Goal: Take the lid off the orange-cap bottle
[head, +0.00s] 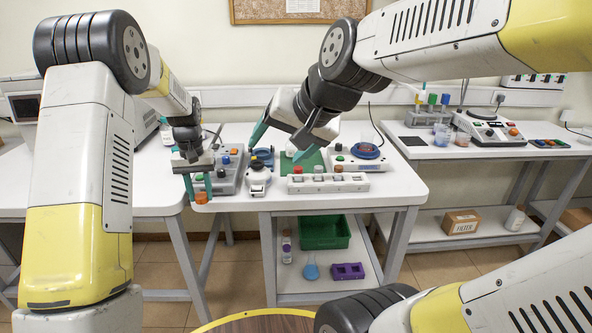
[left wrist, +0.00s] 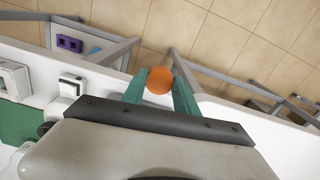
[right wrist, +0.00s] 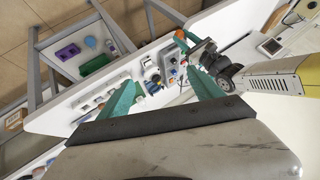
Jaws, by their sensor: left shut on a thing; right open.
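My left gripper (head: 197,184) is shut on the orange-cap bottle near the front left of the white table. The bottle's orange cap (head: 201,198) shows at its fingertips in the head view. In the left wrist view the round orange cap (left wrist: 159,86) faces the camera between the teal fingers, tilted in the picture. The rest of the bottle is mostly hidden behind the cap. My right gripper (head: 280,142) is open and empty above the table, right of the left gripper. In the right wrist view, the orange cap (right wrist: 180,34) shows beyond its fingers, apart from them.
A grey device (head: 228,180) stands by my left gripper. A lower shelf holds a green crate (head: 322,233).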

